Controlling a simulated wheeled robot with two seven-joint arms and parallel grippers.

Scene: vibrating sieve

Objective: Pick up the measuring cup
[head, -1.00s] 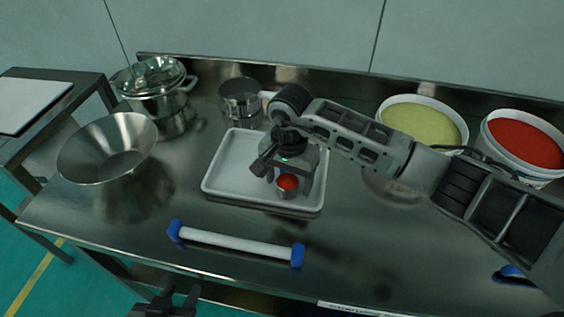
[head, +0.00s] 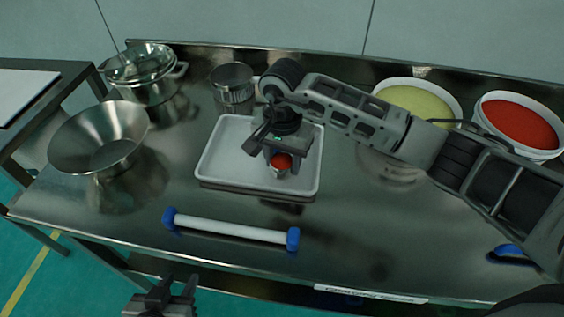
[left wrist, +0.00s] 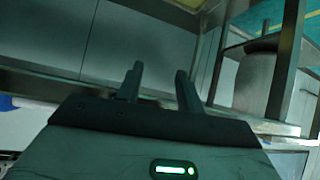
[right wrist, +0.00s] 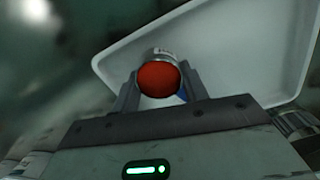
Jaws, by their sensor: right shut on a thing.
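The measuring cup (head: 280,172) is a small metal cup with red contents. It is over the front right part of a white tray (head: 222,160); I cannot tell whether it touches the tray. My right gripper (head: 281,163) is shut on it, with one finger on each side, as the right wrist view shows around the cup (right wrist: 158,80). My left gripper (head: 160,296) is below the table's front edge, far from the cup. Its fingers stand apart and empty in the left wrist view (left wrist: 158,85).
A white roller with blue ends (head: 230,230) lies in front of the tray. A metal funnel bowl (head: 75,140), a lidded pot (head: 150,85) and a round sieve (head: 232,88) stand left and behind. Tubs of green (head: 425,100) and red (head: 520,122) powder stand at right.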

